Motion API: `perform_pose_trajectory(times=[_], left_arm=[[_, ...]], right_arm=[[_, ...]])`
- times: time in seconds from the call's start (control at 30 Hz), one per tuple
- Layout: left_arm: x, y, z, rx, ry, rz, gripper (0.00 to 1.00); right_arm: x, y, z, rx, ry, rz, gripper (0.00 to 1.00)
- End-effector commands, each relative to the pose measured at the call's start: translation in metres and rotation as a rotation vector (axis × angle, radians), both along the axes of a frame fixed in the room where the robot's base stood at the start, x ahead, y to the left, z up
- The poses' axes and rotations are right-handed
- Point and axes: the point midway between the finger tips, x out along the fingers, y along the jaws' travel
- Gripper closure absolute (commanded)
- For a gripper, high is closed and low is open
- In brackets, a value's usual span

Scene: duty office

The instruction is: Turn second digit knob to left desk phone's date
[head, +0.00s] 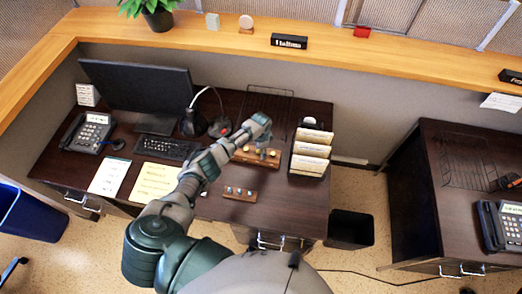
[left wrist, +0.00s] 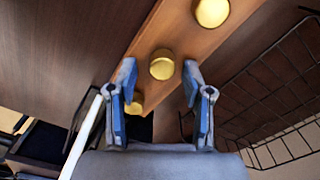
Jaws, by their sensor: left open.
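A wooden block with yellow round knobs (head: 262,157) lies on the left desk, partly hidden by my left arm in the head view. In the left wrist view three yellow knobs show in a row: one at the top (left wrist: 211,12), a middle one (left wrist: 162,64) and a lower one (left wrist: 136,102) partly behind a finger. My left gripper (left wrist: 159,76) is open, with its blue fingertips on either side of the middle knob; whether they touch it I cannot tell. The left desk phone (head: 90,132) stands at the desk's left; its display is too small to read.
A second wooden block with grey knobs (head: 240,193) lies nearer the desk's front. A file holder (head: 311,150) stands right of the knobs, and a wire tray (head: 270,100) behind. A monitor (head: 135,90) and keyboard (head: 163,147) are at left. Another phone (head: 502,222) is on the right desk.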

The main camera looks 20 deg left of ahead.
Motion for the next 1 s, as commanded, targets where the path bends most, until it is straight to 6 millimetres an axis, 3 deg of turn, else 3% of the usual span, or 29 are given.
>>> perform_pose_trajectory(times=[0.17, 0.63, 0.8, 1.0], left_arm=[[0.001, 0.001, 0.011, 0.0, -0.003, 0.001, 0.5], [0.003, 0.0, 0.104, -0.001, -0.001, 0.0, 0.5], [0.002, 0.001, 0.116, 0.0, 0.001, 0.0, 0.5], [0.002, 0.001, 0.118, -0.001, 0.002, 0.0, 0.5]], right_arm=[[-0.001, -0.002, 0.0, -0.002, -0.001, 0.001, 0.6], [-0.001, 0.0, 0.0, 0.0, -0.001, -0.001, 0.6], [-0.001, 0.001, 0.0, 0.001, -0.001, -0.001, 0.6], [-0.001, 0.001, 0.0, 0.001, -0.001, -0.001, 0.6]])
